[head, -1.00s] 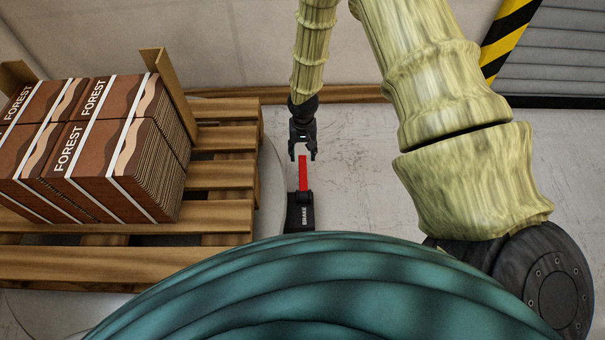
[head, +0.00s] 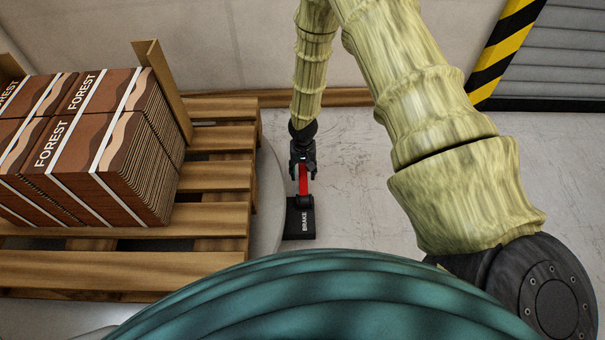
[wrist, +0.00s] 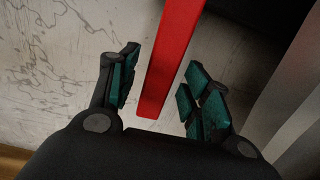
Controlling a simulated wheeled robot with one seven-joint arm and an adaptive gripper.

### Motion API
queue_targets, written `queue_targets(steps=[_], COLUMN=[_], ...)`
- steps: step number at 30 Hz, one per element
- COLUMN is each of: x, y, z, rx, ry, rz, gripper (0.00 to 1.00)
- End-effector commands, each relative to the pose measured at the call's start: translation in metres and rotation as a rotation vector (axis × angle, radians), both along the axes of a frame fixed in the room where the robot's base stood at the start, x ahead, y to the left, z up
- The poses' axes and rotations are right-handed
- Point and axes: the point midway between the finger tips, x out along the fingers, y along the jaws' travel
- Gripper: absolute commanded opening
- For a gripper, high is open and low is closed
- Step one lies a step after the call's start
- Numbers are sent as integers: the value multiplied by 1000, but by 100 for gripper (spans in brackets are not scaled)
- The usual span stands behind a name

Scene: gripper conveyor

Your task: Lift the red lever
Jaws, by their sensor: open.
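The red lever (head: 303,182) rises from a black base marked BRAKE (head: 299,220) on the floor beside the pallet. My gripper (head: 303,174) is at the lever's far end in the head view, and its fingers hide part of it. In the wrist view the red lever (wrist: 172,60) comes down from the top edge and its end lies between the two open fingers of my gripper (wrist: 160,92). A gap shows on each side of the lever, so the pads do not appear to touch it.
A wooden pallet (head: 120,270) with strapped stacks of brown FOREST cartons (head: 130,150) stands at the left on a round grey plate (head: 267,195). Bare floor (head: 350,200) lies right of the lever. A wall with a wooden skirting (head: 350,97) is behind.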

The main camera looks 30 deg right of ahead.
Motion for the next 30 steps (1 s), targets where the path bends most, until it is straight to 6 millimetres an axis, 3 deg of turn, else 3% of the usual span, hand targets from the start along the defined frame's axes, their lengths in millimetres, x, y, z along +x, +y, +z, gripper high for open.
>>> queue_targets(steps=[11, 18, 19, 30], x=[0, 0, 0, 0], y=[0, 0, 0, -3], z=[-3, -3, -3, -1], rx=[1, 0, 1, -7], ry=[0, 0, 0, -14], rz=[0, 0, 0, -4], gripper=[46, 3, 0, 0])
